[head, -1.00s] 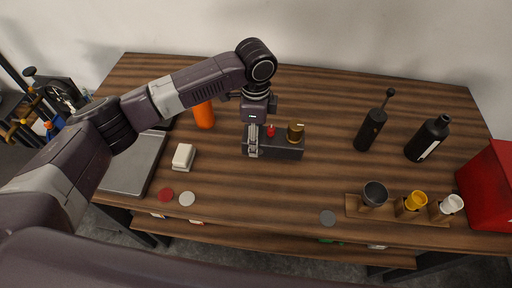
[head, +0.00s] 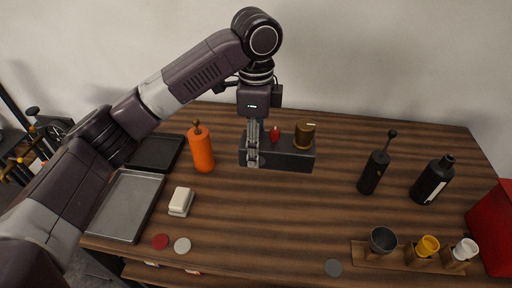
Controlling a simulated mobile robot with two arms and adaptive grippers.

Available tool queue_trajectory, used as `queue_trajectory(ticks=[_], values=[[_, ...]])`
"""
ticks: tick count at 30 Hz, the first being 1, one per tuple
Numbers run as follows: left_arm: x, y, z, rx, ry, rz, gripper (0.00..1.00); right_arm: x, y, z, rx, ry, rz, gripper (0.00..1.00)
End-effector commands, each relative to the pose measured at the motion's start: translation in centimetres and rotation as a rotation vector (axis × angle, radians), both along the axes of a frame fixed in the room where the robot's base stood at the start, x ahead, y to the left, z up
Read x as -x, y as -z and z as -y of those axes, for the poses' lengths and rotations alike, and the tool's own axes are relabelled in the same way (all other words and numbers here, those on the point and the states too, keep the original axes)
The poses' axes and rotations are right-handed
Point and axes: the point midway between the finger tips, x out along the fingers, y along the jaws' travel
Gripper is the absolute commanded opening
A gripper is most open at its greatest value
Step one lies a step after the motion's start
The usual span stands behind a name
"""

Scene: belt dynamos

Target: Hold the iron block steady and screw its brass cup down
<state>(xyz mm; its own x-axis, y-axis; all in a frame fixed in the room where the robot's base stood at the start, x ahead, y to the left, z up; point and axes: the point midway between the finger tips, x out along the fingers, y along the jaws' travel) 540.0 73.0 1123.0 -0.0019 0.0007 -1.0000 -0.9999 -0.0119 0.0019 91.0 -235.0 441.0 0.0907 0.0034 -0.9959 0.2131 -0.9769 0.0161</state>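A small red part (head: 275,134) stands on top, left of the cup. My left gripper (head: 253,155) comes down from above and is shut on the block's left end, with one finger across the front face. The other finger is mostly hidden. Whether the cup is seated tight cannot be told. My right gripper is not in view.
An orange bottle (head: 201,152) stands left of the block, near a white block (head: 181,201) and a grey tray (head: 127,206). A black grinder-like bottle (head: 374,172) and black bottle (head: 433,181) stand right. A wooden rack (head: 400,257) holds three cups. The table's middle is clear.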

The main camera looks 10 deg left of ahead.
Motion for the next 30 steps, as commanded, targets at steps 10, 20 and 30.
queue_trajectory(ticks=[10, 20, 30], values=[[-0.1, 0.9, 0.1, 0.005, 0.001, 0.003, 0.00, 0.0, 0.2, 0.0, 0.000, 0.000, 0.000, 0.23], [-0.1, 3.7, 0.1, 0.005, 0.000, 0.003, 0.00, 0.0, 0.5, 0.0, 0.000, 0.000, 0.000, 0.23], [0.0, 6.5, 0.1, 0.004, 0.000, 0.004, 0.00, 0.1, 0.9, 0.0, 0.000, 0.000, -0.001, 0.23]])
